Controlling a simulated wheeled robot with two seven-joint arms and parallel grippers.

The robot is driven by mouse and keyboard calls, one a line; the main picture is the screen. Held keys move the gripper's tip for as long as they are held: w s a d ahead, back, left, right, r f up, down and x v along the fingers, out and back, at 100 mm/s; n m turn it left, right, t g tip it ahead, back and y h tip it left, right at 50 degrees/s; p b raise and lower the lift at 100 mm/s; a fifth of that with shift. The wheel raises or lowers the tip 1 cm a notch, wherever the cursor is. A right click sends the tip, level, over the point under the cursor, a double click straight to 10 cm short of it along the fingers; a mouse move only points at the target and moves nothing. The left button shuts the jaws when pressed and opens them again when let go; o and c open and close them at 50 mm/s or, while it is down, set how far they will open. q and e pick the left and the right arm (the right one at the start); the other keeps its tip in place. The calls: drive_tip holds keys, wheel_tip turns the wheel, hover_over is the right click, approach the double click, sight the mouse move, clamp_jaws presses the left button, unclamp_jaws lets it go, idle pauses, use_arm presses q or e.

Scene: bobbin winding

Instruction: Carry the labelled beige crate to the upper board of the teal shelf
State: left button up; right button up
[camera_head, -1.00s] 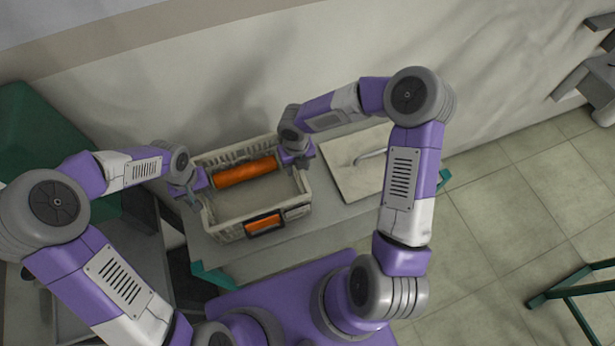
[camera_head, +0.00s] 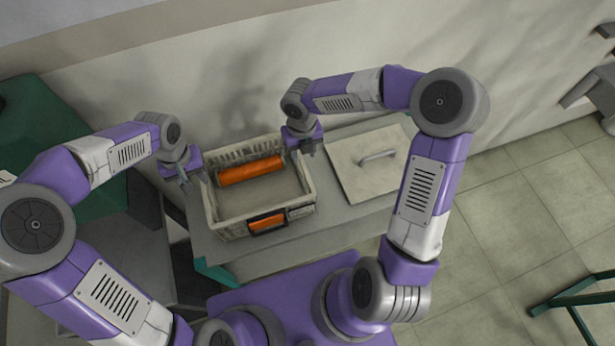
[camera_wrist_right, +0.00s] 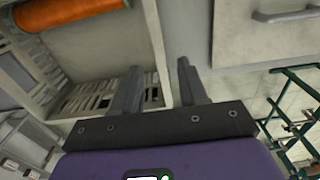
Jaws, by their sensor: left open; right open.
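The beige crate (camera_head: 226,232) stands level on a grey board (camera_head: 325,222) with a teal corner (camera_head: 214,272). An orange roll (camera_head: 252,171) lies inside it, and its front wall carries a dark-framed orange label (camera_head: 267,222). My left gripper (camera_head: 186,186) is open at the crate's left side, apart from the wall. My right gripper (camera_head: 306,150) is open near the back right corner. In the right wrist view the right gripper (camera_wrist_right: 160,85) shows empty fingers with the crate's wall (camera_wrist_right: 153,30) in view between them; contact cannot be told.
A pale panel with a handle (camera_head: 368,165) lies right of the crate. A wall rises behind. A dark green object (camera_head: 40,120) stands at the left, and a green frame (camera_head: 575,290) stands on the tiled floor at the lower right.

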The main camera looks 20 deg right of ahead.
wheel_tip(320, 180, up, 4)
drive_tip(key=shift+r, duration=0.1)
idle(0.7)
